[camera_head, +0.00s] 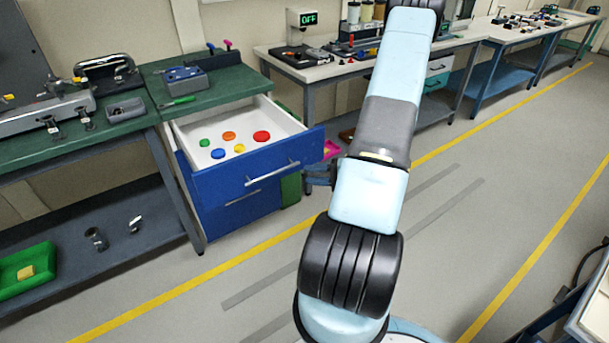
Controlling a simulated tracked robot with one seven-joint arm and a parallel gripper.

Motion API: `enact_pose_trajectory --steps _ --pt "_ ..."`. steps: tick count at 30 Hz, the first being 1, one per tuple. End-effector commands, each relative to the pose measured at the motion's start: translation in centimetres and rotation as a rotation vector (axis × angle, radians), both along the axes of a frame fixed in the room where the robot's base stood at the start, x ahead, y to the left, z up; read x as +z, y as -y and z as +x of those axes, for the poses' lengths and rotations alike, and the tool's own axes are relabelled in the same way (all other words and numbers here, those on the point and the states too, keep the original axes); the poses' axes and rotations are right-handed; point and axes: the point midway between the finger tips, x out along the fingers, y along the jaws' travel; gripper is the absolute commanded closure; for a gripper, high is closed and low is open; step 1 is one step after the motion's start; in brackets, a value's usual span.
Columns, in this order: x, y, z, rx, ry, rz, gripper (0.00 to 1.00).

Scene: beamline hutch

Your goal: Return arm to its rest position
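My arm (390,115) rises from the bottom centre to the top edge, with light blue links and black joints. Its upper end runs out of the picture. A small dark part (319,177) juts out left of the arm, just right of the open drawer's front. It looks like part of my gripper, mostly hidden behind the arm. Its fingers cannot be made out, nor whether it holds anything.
A blue-fronted drawer (255,168) stands open, holding several coloured discs. A green-topped bench (130,125) is at left, a white-topped bench (345,68) behind. A pink item (331,149) shows beside the arm. The grey floor (470,230) at right is clear.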

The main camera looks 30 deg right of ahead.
Motion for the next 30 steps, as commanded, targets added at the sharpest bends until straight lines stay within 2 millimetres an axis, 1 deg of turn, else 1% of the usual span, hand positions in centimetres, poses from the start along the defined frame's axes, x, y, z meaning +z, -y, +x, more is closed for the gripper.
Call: enact_pose_trajectory --steps 17,20,23,26,30 --pt "0.0 0.1 -0.1 0.000 0.000 0.000 0.64" --pt "0.3 0.0 0.0 0.011 -0.002 -0.003 0.64" --pt "1.4 -0.7 0.2 0.050 -0.009 -0.015 0.64" --pt "3.1 -1.9 0.5 0.115 -0.025 -0.034 0.64" --pt "5.9 -4.0 0.8 0.225 -0.059 -0.076 0.64"
